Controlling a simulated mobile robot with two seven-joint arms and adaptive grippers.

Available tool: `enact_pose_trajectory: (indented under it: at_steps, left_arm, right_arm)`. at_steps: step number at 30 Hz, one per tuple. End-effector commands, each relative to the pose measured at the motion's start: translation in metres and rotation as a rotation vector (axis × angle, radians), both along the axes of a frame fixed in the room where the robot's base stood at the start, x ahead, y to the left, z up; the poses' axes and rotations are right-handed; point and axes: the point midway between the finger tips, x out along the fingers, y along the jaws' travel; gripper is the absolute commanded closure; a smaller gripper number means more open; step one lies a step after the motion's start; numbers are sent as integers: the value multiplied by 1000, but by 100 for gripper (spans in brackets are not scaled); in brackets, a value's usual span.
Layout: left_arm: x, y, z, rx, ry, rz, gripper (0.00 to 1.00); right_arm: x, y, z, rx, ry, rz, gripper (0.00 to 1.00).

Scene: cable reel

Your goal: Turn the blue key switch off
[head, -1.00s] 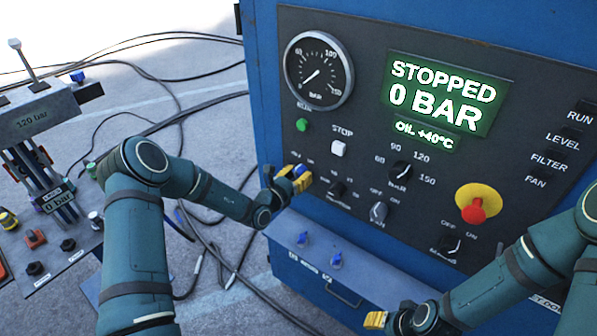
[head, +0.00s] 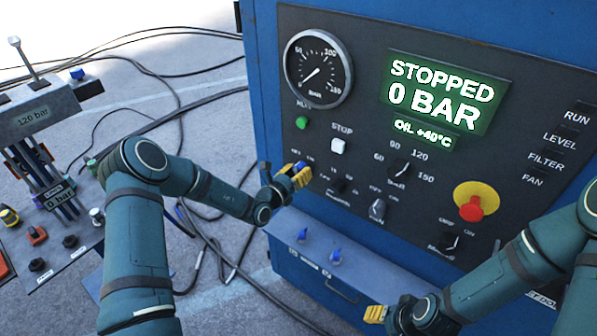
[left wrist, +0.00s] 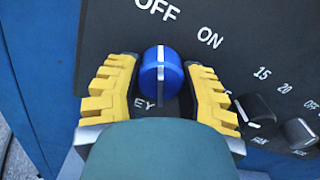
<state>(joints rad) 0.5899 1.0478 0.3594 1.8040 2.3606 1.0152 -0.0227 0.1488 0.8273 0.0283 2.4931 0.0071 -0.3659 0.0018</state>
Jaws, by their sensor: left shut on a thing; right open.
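The blue key switch (left wrist: 161,70) is a round blue knob with a white line, on the dark panel at the cabinet's left. In the left wrist view its line points up the picture, towards the OFF label (left wrist: 158,9); the ON label (left wrist: 210,38) is up and right. My left gripper (left wrist: 160,88) has its yellow fingers on either side of the knob, shut on it. In the head view the left gripper (head: 293,173) partly covers the blue knob (head: 301,178). My right gripper (head: 376,314) is open and empty, low in front of the cabinet.
More knobs (head: 377,209), a white stop button (head: 338,146), a green button (head: 302,122) and a red emergency button (head: 472,208) share the panel. The display (head: 442,95) reads STOPPED, 0 BAR. A ledge (head: 310,255) with blue fittings juts out below.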

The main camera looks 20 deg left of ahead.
Motion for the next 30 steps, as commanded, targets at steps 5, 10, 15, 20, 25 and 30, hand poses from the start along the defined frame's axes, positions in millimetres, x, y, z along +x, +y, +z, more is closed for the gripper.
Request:
enact_pose_trajectory:
  at_steps: [5, 10, 15, 20, 25, 30]
  left_arm:
    - [-2, -1, -6, 0, 13, -4, 95]
    - [-2, -2, -6, 2, 14, -4, 32]
    - [-2, -1, -3, 1, 8, -2, 25]
    - [-1, -1, -2, 1, 5, -2, 25]
    - [-13, 5, -2, 1, 6, -1, 25]
    - [-42, 16, -2, 1, 6, 0, 25]
  right_arm:
    - [0, 0, 0, 0, 0, 0, 53]
    - [0, 0, 0, 0, 0, 0, 53]
    - [0, 0, 0, 0, 0, 0, 53]
    - [0, 0, 0, 0, 0, 0, 53]
    - [0, 0, 0, 0, 0, 0, 53]
    - [0, 0, 0, 0, 0, 0, 53]
